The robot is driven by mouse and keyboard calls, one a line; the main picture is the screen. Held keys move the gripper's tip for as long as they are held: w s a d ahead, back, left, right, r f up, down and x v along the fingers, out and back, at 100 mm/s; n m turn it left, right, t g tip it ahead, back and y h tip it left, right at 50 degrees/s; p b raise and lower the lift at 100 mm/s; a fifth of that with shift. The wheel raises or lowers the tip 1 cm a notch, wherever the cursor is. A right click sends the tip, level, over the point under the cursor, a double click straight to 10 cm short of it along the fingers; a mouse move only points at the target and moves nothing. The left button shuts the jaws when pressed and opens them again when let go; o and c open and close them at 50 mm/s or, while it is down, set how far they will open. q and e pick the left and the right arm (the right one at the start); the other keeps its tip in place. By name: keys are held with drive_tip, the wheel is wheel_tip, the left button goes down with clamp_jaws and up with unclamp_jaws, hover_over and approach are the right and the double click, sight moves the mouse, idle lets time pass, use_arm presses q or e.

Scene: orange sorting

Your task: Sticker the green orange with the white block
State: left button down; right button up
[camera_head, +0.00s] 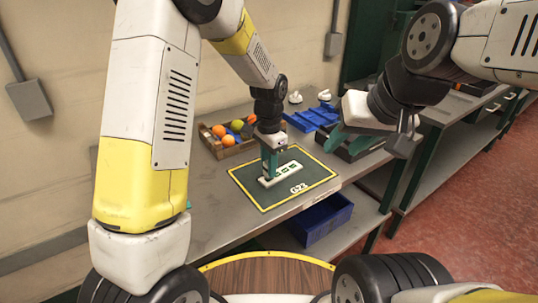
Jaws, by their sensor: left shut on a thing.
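The green orange (237,125) sits among orange ones in a wooden crate (246,145) at the back left of the table. My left gripper (269,176) points down over the dark green mat, at the near left end of a white strip (293,165) with dark squares. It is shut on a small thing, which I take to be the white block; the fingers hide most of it. I cannot tell whether it still touches the strip. My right gripper (338,137) is raised at the right, over a dark tray; its fingertips are too unclear to tell open from shut.
The yellow-edged mat (254,193) marked G23 lies on the grey table (212,228). Orange fruits (228,140) share the crate. A blue tray (311,118) and small white items (295,97) stand behind. A blue bin (322,219) is on the lower shelf.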

use_arm(q)
drive_tip(key=shift+f, duration=0.6)
idle(1.4)
drive_tip(key=shift+r, duration=3.55)
